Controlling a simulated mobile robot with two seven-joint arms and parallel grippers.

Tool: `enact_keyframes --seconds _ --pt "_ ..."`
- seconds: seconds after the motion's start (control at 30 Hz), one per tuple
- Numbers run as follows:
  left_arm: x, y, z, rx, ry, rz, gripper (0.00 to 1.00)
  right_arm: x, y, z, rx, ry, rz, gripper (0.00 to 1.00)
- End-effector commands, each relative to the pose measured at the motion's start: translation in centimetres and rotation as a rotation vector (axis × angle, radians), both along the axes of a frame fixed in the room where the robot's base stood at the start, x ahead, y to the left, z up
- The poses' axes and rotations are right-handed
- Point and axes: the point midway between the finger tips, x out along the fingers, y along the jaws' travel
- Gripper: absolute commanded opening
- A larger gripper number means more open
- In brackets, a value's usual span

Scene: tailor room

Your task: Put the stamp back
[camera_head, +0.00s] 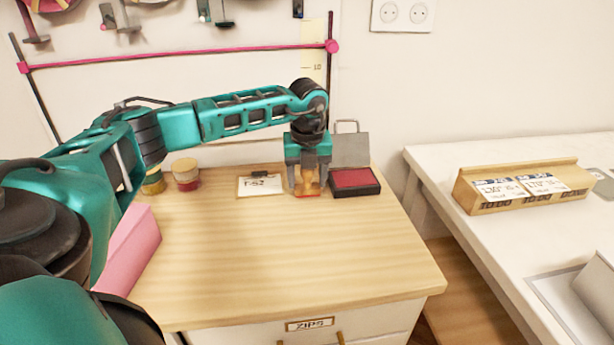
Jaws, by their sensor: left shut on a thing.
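My left gripper (308,186) reaches over the wooden cabinet top and points down. It is shut on the stamp (307,181), an orange-brown block seen between its fingers. The stamp is low, close to the cabinet top; whether it touches the surface or something under it is unclear. Just to the right is an ink pad (354,180), a dark case with a red pad and its grey lid raised at the back. A white card (259,187) marked with writing lies to the left of the gripper. My right gripper is not in view.
Two small jars (186,173) stand at the back left of the cabinet top (300,255), whose front is clear. A pink block (130,248) is at its left edge. A white table (480,240) with a wooden holder (520,187) stands to the right, across a gap.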

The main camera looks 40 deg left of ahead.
Motion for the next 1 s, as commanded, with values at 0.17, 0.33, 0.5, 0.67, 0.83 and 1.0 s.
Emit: enact_keyframes --seconds 0.17,0.33,0.5,0.67,0.83,1.0 --pt "0.0 0.0 -0.3 -0.001 0.001 -0.001 0.31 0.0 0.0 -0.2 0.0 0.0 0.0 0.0" --pt "0.0 0.0 -0.3 -0.001 0.001 -0.001 0.75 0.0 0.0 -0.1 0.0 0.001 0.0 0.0" --pt "0.0 0.0 -0.3 -0.001 0.001 -0.001 0.88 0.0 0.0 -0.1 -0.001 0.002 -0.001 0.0" --pt "0.0 0.0 -0.3 -0.001 0.001 -0.001 0.88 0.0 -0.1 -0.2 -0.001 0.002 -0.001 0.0" --pt "0.0 -0.1 0.7 -0.001 -0.001 -0.001 0.88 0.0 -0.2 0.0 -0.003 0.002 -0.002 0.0" --pt "-0.3 -0.3 3.9 -0.001 -0.003 -0.001 0.88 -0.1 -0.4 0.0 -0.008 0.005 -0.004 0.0"
